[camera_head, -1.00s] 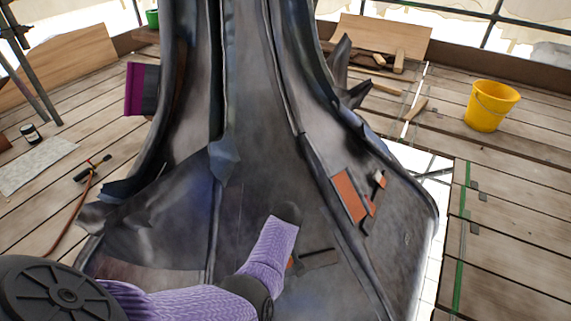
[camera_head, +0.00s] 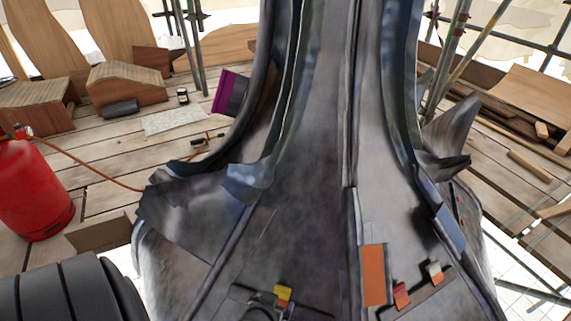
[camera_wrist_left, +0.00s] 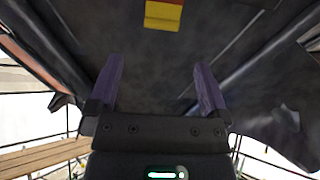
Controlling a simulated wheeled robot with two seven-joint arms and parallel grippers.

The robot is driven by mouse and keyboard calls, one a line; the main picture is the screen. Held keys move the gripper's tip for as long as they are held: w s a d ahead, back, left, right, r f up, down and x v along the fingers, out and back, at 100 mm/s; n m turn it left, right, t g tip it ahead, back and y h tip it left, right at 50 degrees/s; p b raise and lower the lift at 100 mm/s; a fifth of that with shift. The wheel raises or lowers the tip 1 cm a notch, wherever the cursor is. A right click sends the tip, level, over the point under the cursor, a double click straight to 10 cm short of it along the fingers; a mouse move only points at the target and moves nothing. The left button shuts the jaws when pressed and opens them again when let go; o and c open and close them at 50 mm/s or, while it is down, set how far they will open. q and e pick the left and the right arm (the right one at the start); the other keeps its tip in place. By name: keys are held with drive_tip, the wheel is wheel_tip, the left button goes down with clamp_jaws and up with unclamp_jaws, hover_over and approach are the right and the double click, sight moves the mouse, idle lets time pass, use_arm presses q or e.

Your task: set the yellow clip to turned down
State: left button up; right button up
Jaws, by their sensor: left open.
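The yellow clip (camera_head: 283,293) sits low on the dark metal skin of the spire, near the bottom edge of the head view, with a red part below the yellow. It also shows at the top of the left wrist view (camera_wrist_left: 163,20), yellow with a strip of red at its upper edge. My left gripper (camera_wrist_left: 157,86) is open with nothing between its two purple fingers. The clip lies beyond the fingertips, roughly centred between them and apart from them. Only dark parts of my left arm show at the lower left of the head view. My right gripper is not seen.
Right of the clip are an orange panel (camera_head: 374,275), a red clip (camera_head: 401,296) and a white-topped clip (camera_head: 435,271). A metal seam rises between the yellow clip and the panel. A red gas cylinder (camera_head: 32,190) with a hose stands at left on the plank deck.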

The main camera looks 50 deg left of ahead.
sight(282, 290)
use_arm(q)
drive_tip(key=b+x, duration=0.2)
drive_tip(key=x, duration=0.2)
drive_tip(key=b+x, duration=0.3)
drive_tip(key=x, duration=0.1)
drive_tip(key=shift+s+f, duration=0.25)
drive_tip(key=shift+w, duration=0.2)
drive_tip(key=shift+w+a+r, duration=0.1)
drive_tip(key=c, duration=1.2)
drive_tip(key=shift+c, duration=0.3)
drive_tip(key=shift+w+r+p, duration=0.15)
drive_tip(key=shift+w+p, duration=0.1)
drive_tip(key=shift+p, duration=0.15)
drive_tip(key=shift+w+a+g+h+p, duration=0.1)
drive_tip(key=shift+g+h+p, duration=0.2)
drive_tip(key=shift+g, duration=0.1)
drive_tip(key=shift+f, duration=0.35)
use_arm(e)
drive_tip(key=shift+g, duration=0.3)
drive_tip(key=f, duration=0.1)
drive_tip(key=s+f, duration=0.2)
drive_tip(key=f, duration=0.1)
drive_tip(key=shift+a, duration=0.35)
